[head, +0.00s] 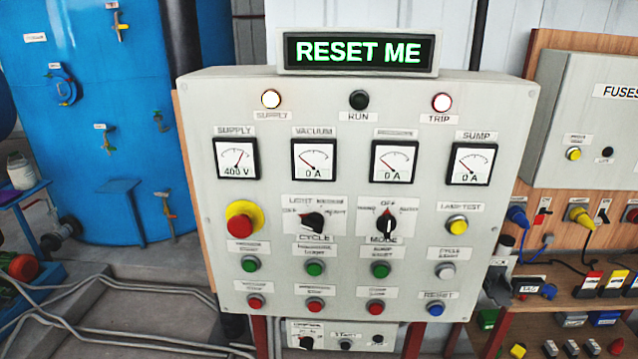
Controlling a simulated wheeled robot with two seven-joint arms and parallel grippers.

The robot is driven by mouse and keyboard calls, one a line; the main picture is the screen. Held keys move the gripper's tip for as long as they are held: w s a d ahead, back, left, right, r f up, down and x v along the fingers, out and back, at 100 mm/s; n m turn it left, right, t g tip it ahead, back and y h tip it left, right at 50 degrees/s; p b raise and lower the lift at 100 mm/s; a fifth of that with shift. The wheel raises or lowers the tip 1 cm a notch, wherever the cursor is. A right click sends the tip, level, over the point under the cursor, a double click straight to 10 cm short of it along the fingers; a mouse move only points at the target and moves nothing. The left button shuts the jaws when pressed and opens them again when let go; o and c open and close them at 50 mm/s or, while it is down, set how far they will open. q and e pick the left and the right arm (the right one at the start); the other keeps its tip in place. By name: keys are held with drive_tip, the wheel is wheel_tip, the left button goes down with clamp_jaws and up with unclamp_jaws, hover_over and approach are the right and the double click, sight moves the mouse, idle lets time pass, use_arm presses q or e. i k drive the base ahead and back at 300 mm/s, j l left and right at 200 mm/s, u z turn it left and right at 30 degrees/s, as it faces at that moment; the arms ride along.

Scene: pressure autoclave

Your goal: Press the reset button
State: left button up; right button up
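The blue reset button (435,309) sits at the lower right of the grey control panel (345,218), under a label reading RESET. A display (358,53) on top of the panel reads RESET ME in green. The trip lamp (441,102) and the supply lamp (271,99) look lit, and the run lamp (359,100) is dark. Nothing covers the reset button. Neither of my grippers is in view.
A red mushroom button on yellow (241,221) sits at the panel's left. A white button (445,270) and a yellow one (456,225) are above the reset button. A fuse box (590,110) and a cluttered shelf (560,296) stand at right, a blue tank (110,150) at left.

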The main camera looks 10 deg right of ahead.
sight(436, 310)
drive_tip(key=z, duration=1.25)
